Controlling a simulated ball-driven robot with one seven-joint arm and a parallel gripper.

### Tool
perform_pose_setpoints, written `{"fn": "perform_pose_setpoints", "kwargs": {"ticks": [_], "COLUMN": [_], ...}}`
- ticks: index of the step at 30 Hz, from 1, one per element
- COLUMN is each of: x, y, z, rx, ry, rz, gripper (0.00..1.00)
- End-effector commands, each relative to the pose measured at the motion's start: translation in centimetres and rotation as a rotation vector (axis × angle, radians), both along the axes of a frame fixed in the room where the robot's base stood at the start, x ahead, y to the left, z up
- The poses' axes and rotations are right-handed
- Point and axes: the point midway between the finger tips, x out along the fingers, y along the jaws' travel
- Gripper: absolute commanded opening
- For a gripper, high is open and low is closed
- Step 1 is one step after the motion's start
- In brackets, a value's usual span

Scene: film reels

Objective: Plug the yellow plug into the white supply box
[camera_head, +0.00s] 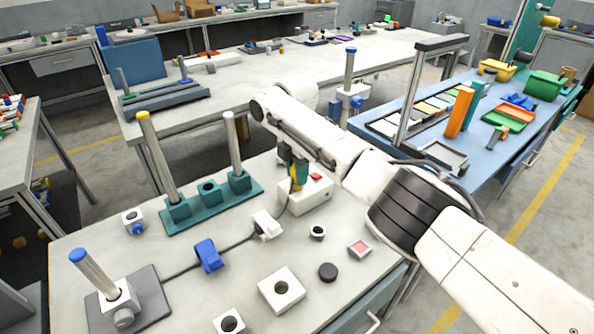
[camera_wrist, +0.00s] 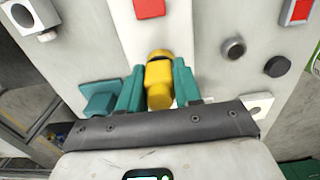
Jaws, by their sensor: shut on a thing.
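The yellow plug (camera_wrist: 160,82) is upright between the teal fingers of my gripper (camera_wrist: 158,75) in the wrist view. The fingers are shut on it. In the head view the plug (camera_head: 298,178) shows just below my gripper (camera_head: 296,166), over the left part of the white supply box (camera_head: 303,200). The box carries a red switch (camera_head: 316,177), also seen in the wrist view (camera_wrist: 148,8). A dark cable curves down beside the box's left side. The plug's lower end meets or hovers at the box top; I cannot tell whether it is seated. The socket is hidden.
A teal rack (camera_head: 212,205) with posts stands left of the box. A white block (camera_head: 266,225) and a blue clip (camera_head: 209,256) lie along a cable in front. A black knob (camera_head: 317,232) and red button (camera_head: 360,249) are nearby. Bare tabletop lies between them.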

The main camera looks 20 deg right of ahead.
Motion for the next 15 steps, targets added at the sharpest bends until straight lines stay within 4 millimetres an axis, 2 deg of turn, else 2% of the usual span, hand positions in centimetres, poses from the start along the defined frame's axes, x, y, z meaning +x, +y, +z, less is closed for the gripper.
{"fn": "perform_pose_setpoints", "kwargs": {"ticks": [6, 7, 15], "x": [-0.1, -0.11, -0.09], "y": [-0.03, -0.02, -0.01], "z": [-0.39, -0.41, -0.32], "rx": [0.001, 0.001, 0.0], "ry": [0.003, 0.003, 0.003], "rz": [-0.001, -0.001, -0.001], "gripper": [0.0, 0.35, 0.61]}}
